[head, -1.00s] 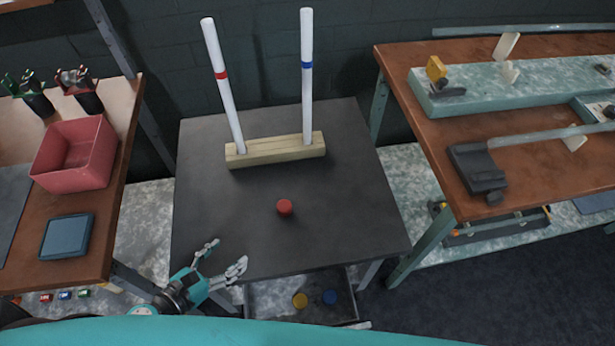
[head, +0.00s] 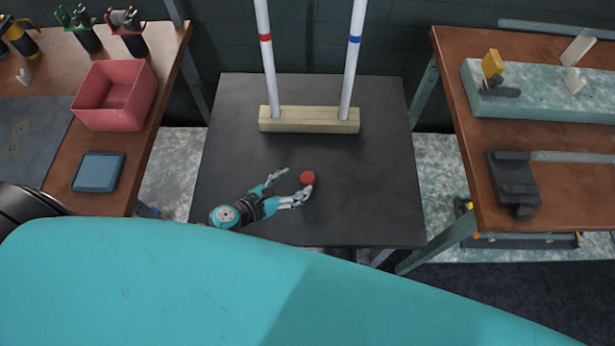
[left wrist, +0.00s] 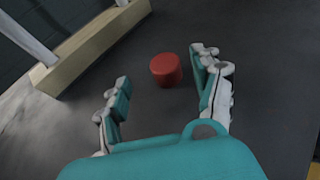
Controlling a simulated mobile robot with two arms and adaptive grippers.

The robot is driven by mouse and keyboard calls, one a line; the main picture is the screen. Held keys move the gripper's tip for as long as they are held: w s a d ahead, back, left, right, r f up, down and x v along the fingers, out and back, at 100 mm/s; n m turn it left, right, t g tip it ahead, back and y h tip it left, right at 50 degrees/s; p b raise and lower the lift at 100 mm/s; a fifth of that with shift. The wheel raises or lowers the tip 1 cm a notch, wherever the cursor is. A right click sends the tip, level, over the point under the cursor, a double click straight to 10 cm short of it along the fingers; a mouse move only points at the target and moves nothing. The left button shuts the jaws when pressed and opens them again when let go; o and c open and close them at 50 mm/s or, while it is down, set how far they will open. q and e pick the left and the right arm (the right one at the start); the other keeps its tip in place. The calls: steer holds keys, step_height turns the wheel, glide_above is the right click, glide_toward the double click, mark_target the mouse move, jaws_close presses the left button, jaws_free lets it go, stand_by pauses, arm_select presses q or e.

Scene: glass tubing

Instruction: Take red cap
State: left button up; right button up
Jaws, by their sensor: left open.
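The red cap (head: 307,178) sits on the dark table (head: 370,215), in front of the wooden block. My left gripper (head: 296,182) is open, low over the table and just left of the cap. In the left wrist view the red cap (left wrist: 166,69) lies ahead of my open left gripper (left wrist: 161,84), nearer the right finger. Nothing is between the fingers' pads. In the head view one fingertip overlaps the cap's lower edge; I cannot tell if it touches. My right gripper is not in view.
A wooden block (head: 310,125) holds two upright white tubes, one with a red band (head: 265,38) and one with a blue band (head: 354,39). Side benches hold a red bin (head: 115,95) and a black clamp (head: 513,180). The table's right part is clear.

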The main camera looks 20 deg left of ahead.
mark_target(307, 177)
arm_select(q)
steer(key=shift+w+d+f, duration=0.15)
steer(key=shift+w+d, duration=0.1)
steer(key=shift+w, duration=0.1)
steer(key=x, duration=0.3)
steer(key=shift+w+d+f, duration=0.15)
steer(key=shift+d+f, duration=0.05)
steer(key=shift+d, duration=0.15)
steer(key=shift+w+d+f, duration=0.15)
steer(key=shift+w, duration=0.1)
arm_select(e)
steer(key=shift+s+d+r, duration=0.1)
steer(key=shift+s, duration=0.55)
arm_select(q)
steer(key=c, duration=1)
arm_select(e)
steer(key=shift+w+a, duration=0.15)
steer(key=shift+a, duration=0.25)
